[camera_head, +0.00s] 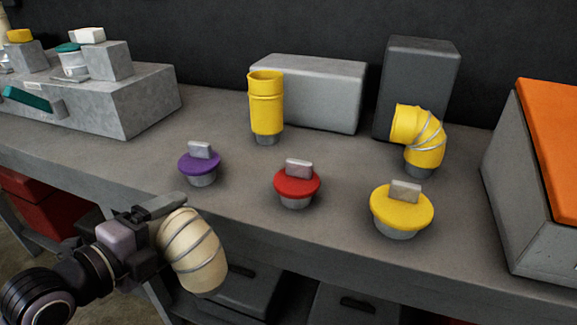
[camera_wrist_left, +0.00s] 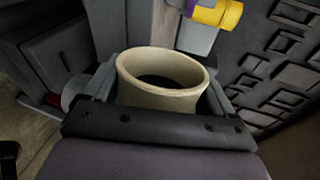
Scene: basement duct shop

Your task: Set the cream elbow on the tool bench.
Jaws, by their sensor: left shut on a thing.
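The cream elbow (camera_head: 192,252) is a ribbed, bent duct piece. My left gripper (camera_head: 172,216) is shut on it and holds it in the air at the front edge of the grey bench (camera_head: 340,160), lower left in the head view. In the left wrist view the open round end of the cream elbow (camera_wrist_left: 162,78) shows between the two fingers of my left gripper (camera_wrist_left: 155,95). In the head view one finger shows and the elbow hides the other. My right gripper is not in view.
Purple (camera_head: 200,164), red (camera_head: 297,186) and yellow (camera_head: 402,208) caps stand along the bench front. A yellow straight duct (camera_head: 266,105) and a yellow elbow (camera_head: 422,150) stand behind. Grey blocks (camera_head: 310,90) are at the back; an orange-topped box (camera_head: 535,190) is right.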

